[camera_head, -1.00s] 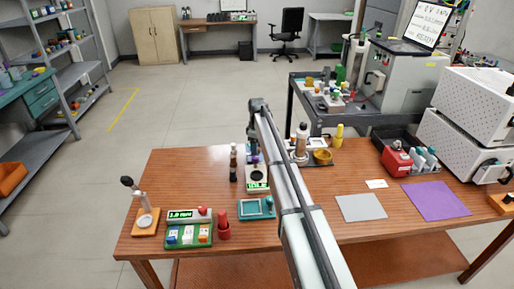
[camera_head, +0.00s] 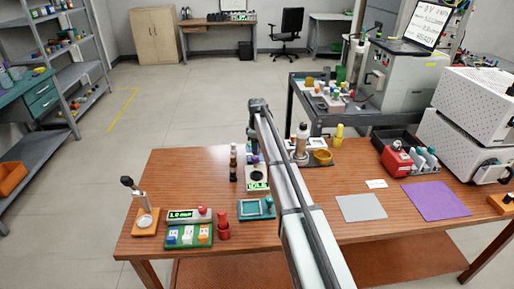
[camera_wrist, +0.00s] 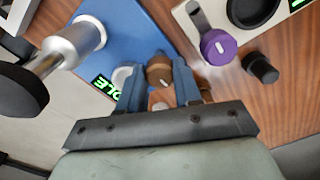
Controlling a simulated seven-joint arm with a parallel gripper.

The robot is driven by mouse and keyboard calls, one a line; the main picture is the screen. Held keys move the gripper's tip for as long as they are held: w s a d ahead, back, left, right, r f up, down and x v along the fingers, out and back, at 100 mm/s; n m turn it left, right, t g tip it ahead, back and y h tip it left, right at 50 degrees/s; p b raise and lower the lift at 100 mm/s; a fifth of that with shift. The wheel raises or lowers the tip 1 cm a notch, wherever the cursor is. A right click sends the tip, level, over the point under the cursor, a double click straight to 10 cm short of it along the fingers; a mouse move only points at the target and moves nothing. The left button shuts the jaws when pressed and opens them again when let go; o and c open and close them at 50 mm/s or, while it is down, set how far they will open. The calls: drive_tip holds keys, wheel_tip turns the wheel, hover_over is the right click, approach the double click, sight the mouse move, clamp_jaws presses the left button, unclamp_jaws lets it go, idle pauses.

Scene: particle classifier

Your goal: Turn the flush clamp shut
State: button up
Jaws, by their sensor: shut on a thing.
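In the wrist view, my gripper (camera_wrist: 159,84) is shut on a brown round knob (camera_wrist: 158,70) with a white line mark. I take this knob for the flush clamp. It stands at the edge of a blue base (camera_wrist: 135,35), with a blue finger on either side of it. Its lower part is mostly hidden between the fingers. A white round part (camera_wrist: 122,77) sits just left of it. In the head view my arm hides the gripper tips and the knob.
A silver cylinder with a black end (camera_wrist: 70,47) rises on the left in the wrist view. A purple knob (camera_wrist: 217,47) and a black cap (camera_wrist: 261,69) stand close on the right. A grey mat (camera_head: 361,207) and a purple mat (camera_head: 436,200) lie bare on the table.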

drive_tip(key=m, duration=0.4)
drive_tip(key=shift+m, duration=0.3)
drive_tip(key=m, duration=0.4)
drive_tip(key=shift+m, duration=0.3)
drive_tip(key=m, duration=0.4)
drive_tip(key=shift+m, duration=2.2)
drive_tip(key=o, duration=1)
drive_tip(key=shift+o, duration=0.2)
